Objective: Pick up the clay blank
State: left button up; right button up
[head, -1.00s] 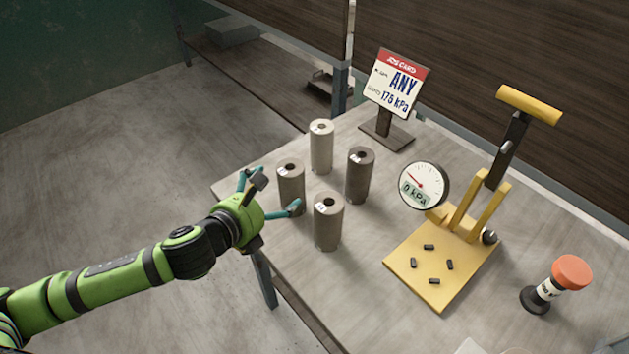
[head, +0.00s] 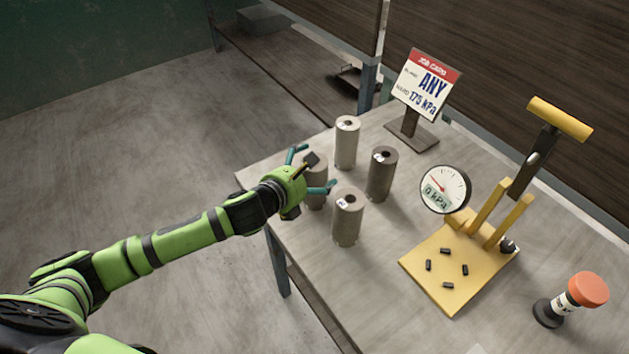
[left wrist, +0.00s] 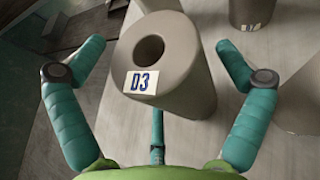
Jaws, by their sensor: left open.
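Several grey-brown clay blanks, upright cylinders with a hole in the top, stand at the table's left end. The one labelled D3 (left wrist: 178,72) is between the spread fingers of my left gripper (left wrist: 160,62) in the left wrist view. In the head view, my left gripper (head: 314,170) partly hides this blank (head: 317,192). The other blanks are a pale one (head: 346,146) behind, a darker one (head: 381,176) to the right and one (head: 347,222) in front. My right gripper is out of view.
A job card (head: 427,84) reading ANY and 175 kPa stands behind the blanks. Table space is clear before the press.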

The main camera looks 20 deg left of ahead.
pick_arm(q)
jog(key=c, duration=1.6)
jog(key=shift+r, duration=0.15)
